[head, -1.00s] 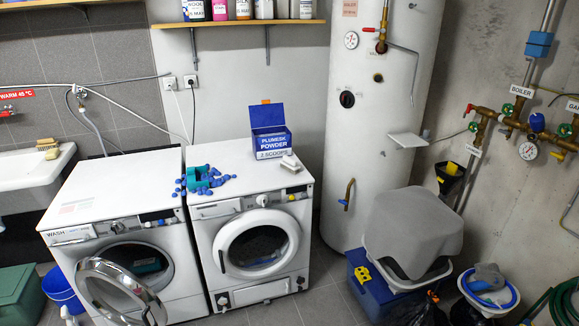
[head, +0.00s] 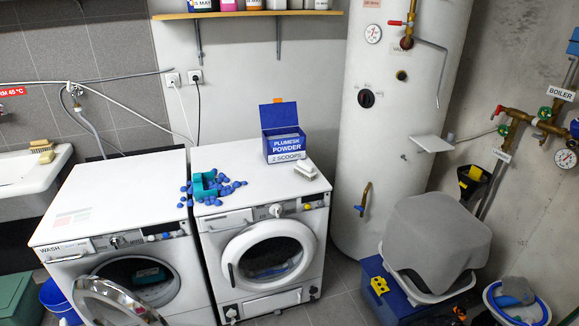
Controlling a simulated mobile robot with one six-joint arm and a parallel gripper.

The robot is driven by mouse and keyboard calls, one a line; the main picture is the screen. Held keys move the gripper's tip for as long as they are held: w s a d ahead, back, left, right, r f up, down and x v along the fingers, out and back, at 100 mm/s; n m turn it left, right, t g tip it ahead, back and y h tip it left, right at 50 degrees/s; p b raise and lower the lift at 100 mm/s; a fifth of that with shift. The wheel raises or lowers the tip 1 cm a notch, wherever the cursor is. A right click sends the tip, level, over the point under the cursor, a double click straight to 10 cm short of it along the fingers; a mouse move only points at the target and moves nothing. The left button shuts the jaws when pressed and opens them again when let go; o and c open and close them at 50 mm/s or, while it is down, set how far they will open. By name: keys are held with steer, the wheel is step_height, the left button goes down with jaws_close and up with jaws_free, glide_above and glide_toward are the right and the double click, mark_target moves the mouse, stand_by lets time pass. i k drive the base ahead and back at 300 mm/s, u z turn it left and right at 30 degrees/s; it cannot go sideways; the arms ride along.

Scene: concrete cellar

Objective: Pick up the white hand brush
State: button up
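A small white block-shaped thing, which looks like the white hand brush (head: 305,170), lies on top of the right-hand washing machine (head: 238,205). My gripper is not in view.
A teal container (head: 204,186) with several spilled blue pieces sits left of the brush. The boiler tank (head: 385,200) stands right of the machine. The left machine (head: 110,195) has an open door (head: 112,303). A wooden-looking brush (head: 42,149) lies on the sink.

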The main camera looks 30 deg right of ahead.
mark_target(303, 168)
steer(key=u, duration=0.1)
steer(key=i, duration=0.8)
steer(key=z, duration=0.5)
steer(key=i, duration=0.55)
steer(key=z, duration=0.3)
